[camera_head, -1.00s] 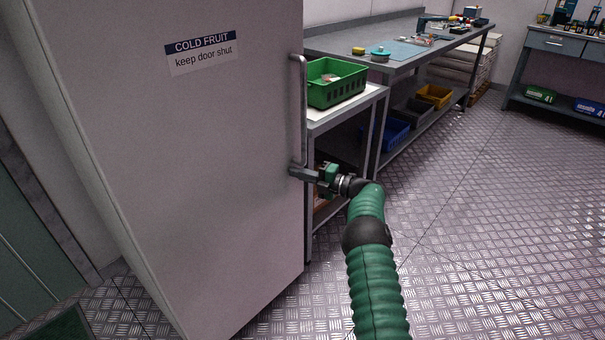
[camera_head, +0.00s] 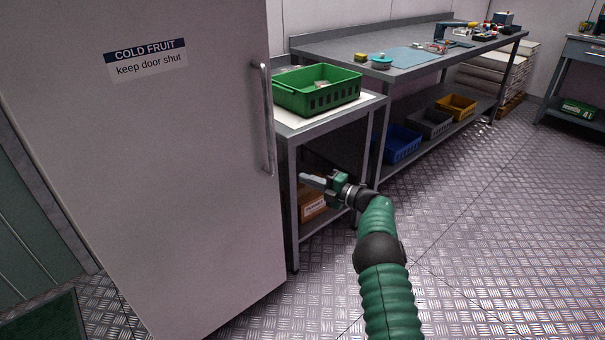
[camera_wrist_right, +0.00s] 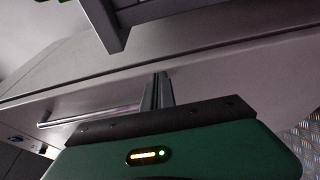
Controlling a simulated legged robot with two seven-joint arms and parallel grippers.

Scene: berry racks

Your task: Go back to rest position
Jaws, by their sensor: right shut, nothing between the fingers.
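My right gripper (camera_head: 308,180) is shut and empty in the head view, in front of the small side table and right of the lower end of the fridge door handle (camera_head: 263,120). A clear gap separates it from the handle. The wrist view shows its fingers (camera_wrist_right: 158,88) together, with the handle (camera_wrist_right: 90,116) to their left. The tall white fridge (camera_head: 190,200) bears a label (camera_head: 146,60) reading "COLD FRUIT keep door shut". Its door looks shut. My left gripper is not in view.
A side table (camera_head: 290,135) holds a green crate (camera_head: 318,100) and has a cardboard box (camera_head: 313,206) below. A long workbench (camera_head: 340,45) with blue (camera_head: 402,150), grey and yellow bins stands behind. The metal floor (camera_head: 480,220) at right is clear.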

